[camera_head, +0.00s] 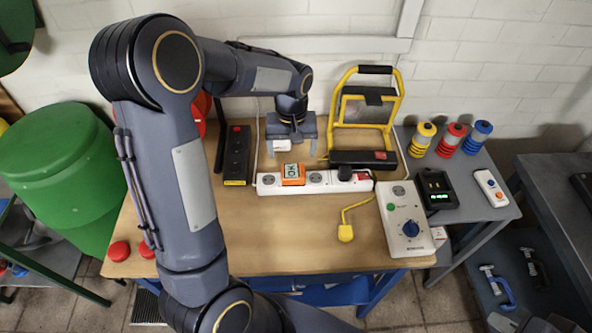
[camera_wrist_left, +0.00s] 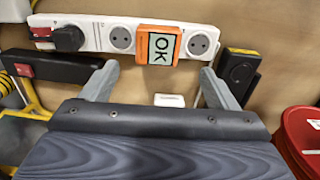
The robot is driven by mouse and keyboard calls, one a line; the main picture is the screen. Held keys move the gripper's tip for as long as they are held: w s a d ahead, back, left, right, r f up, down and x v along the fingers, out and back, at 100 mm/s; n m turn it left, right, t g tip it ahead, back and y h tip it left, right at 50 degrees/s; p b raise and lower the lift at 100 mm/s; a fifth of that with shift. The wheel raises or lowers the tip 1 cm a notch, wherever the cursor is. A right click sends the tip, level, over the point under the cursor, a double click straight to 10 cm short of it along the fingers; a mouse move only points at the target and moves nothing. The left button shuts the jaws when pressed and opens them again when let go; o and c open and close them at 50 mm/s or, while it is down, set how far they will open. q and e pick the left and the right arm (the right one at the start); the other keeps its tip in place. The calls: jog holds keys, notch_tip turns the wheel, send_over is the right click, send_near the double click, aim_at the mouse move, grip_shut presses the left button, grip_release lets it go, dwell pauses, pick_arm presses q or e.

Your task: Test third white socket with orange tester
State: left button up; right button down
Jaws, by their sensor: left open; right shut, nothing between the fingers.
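The white power strip (camera_head: 330,185) lies across the table; it also shows in the left wrist view (camera_wrist_left: 92,30). The orange tester (camera_head: 293,174) sits on the strip between two bare round sockets, covering the spot under it. In the left wrist view the tester (camera_wrist_left: 158,45) has a screen reading "OK". A black plug (camera_wrist_left: 68,38) is in the strip beside the red switch. My left gripper (camera_head: 291,148) is open behind the strip, its fingers pointing towards it. In its wrist view the fingertips (camera_wrist_left: 158,76) are apart, with the tester clear beyond them. My right gripper is out of view.
A small white block (camera_head: 282,146) lies on the table near my left gripper. A black strip (camera_head: 236,155) is left of it, and a yellow-framed work lamp (camera_head: 366,110) stands right. A white box with a blue knob (camera_head: 405,215) is front right. The table's front middle is mostly clear.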

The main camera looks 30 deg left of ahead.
aim_at(293, 170)
pick_arm(q)
notch_tip(293, 170, down, 9)
jog(key=b, duration=0.7)
jog(key=shift+w+d, duration=0.1)
jog(key=shift+d, duration=0.05)
dwell(0.6)
dwell(0.5)
jog(key=c, duration=1.3)
jog(key=shift+r+p, duration=2.45)
jog(key=shift+r, duration=0.6)
